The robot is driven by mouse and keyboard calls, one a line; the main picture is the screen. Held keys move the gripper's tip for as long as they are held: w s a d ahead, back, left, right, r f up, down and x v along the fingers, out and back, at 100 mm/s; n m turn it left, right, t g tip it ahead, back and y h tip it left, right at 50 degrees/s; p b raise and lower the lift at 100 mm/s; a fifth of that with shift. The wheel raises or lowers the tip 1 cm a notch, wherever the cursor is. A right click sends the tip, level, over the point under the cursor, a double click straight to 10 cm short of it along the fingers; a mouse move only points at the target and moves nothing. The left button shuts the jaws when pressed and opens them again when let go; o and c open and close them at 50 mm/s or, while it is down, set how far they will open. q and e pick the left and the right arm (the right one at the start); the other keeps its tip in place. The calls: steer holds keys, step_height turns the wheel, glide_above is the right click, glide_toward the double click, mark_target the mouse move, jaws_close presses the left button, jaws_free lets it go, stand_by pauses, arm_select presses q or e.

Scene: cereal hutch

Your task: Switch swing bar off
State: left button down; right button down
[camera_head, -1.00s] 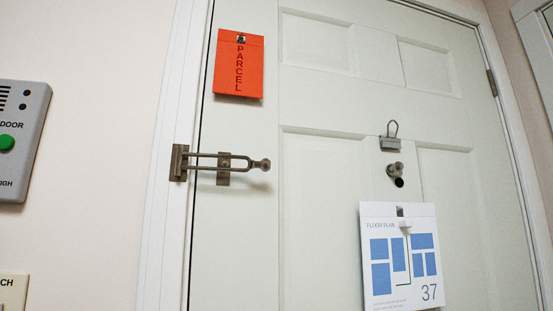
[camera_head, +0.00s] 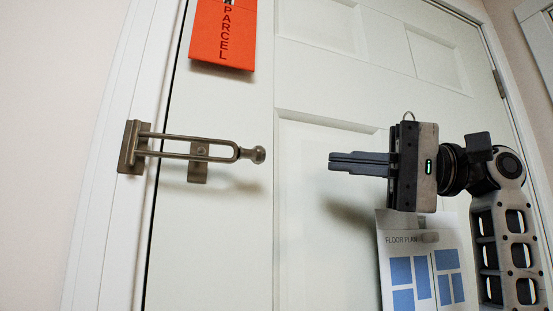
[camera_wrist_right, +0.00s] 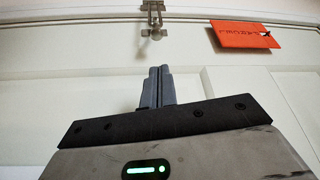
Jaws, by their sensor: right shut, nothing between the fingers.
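The swing bar (camera_head: 190,137) is a bronze-coloured loop hinged on a plate on the door frame. It lies across the gap over the door, around the stud of a small bracket (camera_head: 198,172), and ends in a round knob (camera_head: 258,155). It also shows at the top of the right wrist view (camera_wrist_right: 154,18). My right gripper (camera_head: 334,162) is shut and empty in front of the door, to the right of the knob and apart from it, fingers pointing left towards it. Its shut fingers also show in the right wrist view (camera_wrist_right: 160,72). My left gripper is out of view.
The white panelled door (camera_head: 310,60) looks closed. An orange PARCEL card (camera_head: 222,35) hangs above the bar. A floor plan sheet (camera_head: 402,240) hangs below my right gripper. The door surface between knob and fingertips is clear.

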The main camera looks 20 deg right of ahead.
mark_target(272, 159)
steer(key=p+x, duration=0.2)
steer(key=x, duration=0.8)
steer(key=shift+f, duration=0.1)
steer(key=shift+a, duration=0.1)
